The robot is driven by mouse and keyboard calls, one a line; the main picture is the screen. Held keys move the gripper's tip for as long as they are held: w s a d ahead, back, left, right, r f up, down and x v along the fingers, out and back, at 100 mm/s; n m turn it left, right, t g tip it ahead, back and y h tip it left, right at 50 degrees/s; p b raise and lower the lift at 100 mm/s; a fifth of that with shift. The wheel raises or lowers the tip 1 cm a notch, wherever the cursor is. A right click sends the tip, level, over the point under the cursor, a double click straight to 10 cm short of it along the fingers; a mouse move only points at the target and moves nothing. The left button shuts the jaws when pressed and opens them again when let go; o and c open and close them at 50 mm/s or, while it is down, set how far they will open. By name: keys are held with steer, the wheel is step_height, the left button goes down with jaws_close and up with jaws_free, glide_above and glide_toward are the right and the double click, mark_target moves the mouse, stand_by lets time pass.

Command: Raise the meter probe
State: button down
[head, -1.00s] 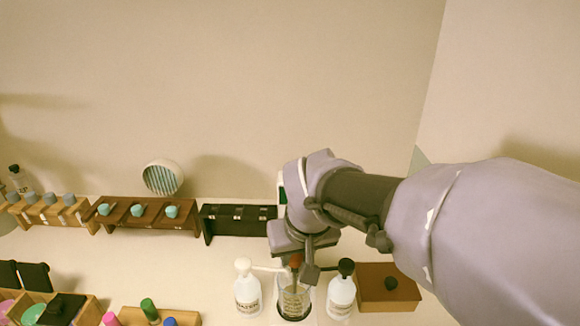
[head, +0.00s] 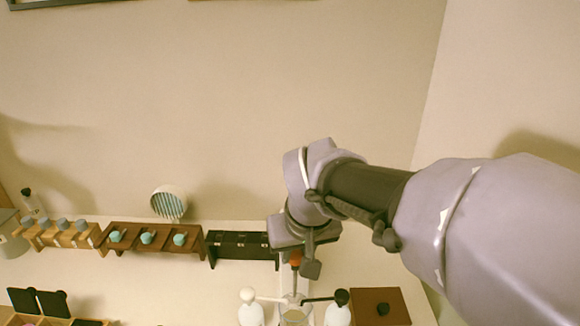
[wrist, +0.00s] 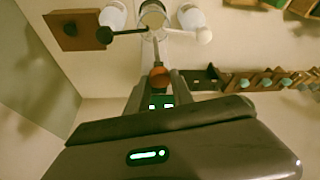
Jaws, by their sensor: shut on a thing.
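The meter probe has an orange-red round top (head: 295,258), which also shows in the wrist view (wrist: 158,77), and a thin stem below it. My gripper (head: 297,264) is shut on the probe at this top. In the wrist view the stem (wrist: 155,48) runs down toward a clear beaker (wrist: 152,14), which also shows at the bottom edge of the head view (head: 294,317). I cannot tell whether the stem's tip is inside the beaker.
A white-capped bottle (head: 250,313) and a black-capped bottle (head: 338,314) flank the beaker closely, spouts pointing inward. A brown box with a dark knob (head: 365,304) stands to the right. A black rack (head: 228,246) and brown rack (head: 128,238) stand at the back left.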

steer(key=shift+w+r, duration=0.1)
steer(key=shift+r, duration=0.05)
steer(key=c, duration=1.4)
jaws_free()
steer(key=p+v, duration=0.6)
steer(key=v, duration=1.1)
steer(key=shift+s+r, duration=0.15)
steer(key=shift+s, duration=0.15)
steer(key=s+d+f+m+b, duration=0.2)
steer(key=s+f+b, duration=0.1)
steer(key=f, duration=0.3)
steer(key=s+d+f+m+t+b, duration=0.1)
steer(key=s+d+f+m+b, duration=0.1)
steer(key=f, duration=0.5)
steer(key=s+d+f+m+y+b, duration=0.1)
steer(key=s+d+f+m+b, duration=0.2)
steer(key=s+f+b, duration=0.1)
steer(key=shift+s+f+t+b, duration=0.15)
steer(key=shift+s+f, duration=0.3)
steer(key=shift+f, duration=0.2)
steer(key=shift+s+f+t+b, duration=0.15)
steer(key=shift+s+f, duration=0.3)
steer(key=shift+f, duration=0.15)
